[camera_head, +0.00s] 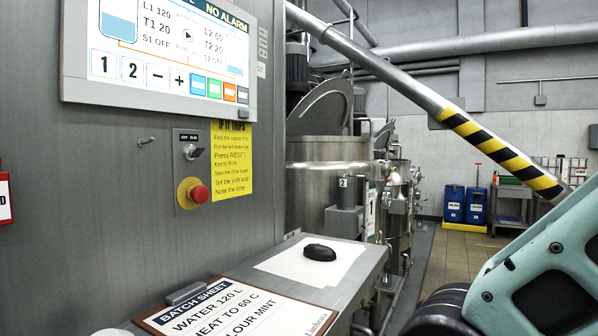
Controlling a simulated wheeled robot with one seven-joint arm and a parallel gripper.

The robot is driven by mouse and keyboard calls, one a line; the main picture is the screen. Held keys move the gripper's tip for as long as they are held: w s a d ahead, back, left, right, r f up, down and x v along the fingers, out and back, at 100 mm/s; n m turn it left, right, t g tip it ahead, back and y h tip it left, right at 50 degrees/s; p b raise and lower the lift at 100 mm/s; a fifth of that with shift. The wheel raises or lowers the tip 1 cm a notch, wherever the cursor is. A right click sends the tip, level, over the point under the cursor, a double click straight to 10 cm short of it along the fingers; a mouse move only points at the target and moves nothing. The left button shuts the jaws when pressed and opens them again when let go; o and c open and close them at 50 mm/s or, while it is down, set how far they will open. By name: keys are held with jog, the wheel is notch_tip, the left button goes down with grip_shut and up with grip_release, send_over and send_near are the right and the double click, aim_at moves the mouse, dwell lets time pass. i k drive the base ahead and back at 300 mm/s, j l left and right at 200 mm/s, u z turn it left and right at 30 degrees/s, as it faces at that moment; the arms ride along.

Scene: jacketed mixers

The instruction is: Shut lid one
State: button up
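A steel mixer vessel (330,150) stands behind the panel's right edge. A round grey metal lid (322,108) stands raised and tilted above its rim, so this lid is open. A second raised lid (384,135) shows partly behind. My gripper is out of view; only a teal link of my arm shows at the lower right.
A control screen (170,50) reads NO ALARM. Below it are a key switch (192,151) and a red stop button (198,193). A shelf holds a batch sheet (240,308) and black object (320,252). A striped bar (490,145) slants across.

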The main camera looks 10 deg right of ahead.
aim_at(325, 110)
jog(key=i+l+z, duration=0.65)
jog(key=i, duration=0.2)
jog(key=i+l+z, duration=0.2)
jog(key=i, duration=0.55)
jog(key=i+z, duration=0.2)
jog(key=i, duration=0.6)
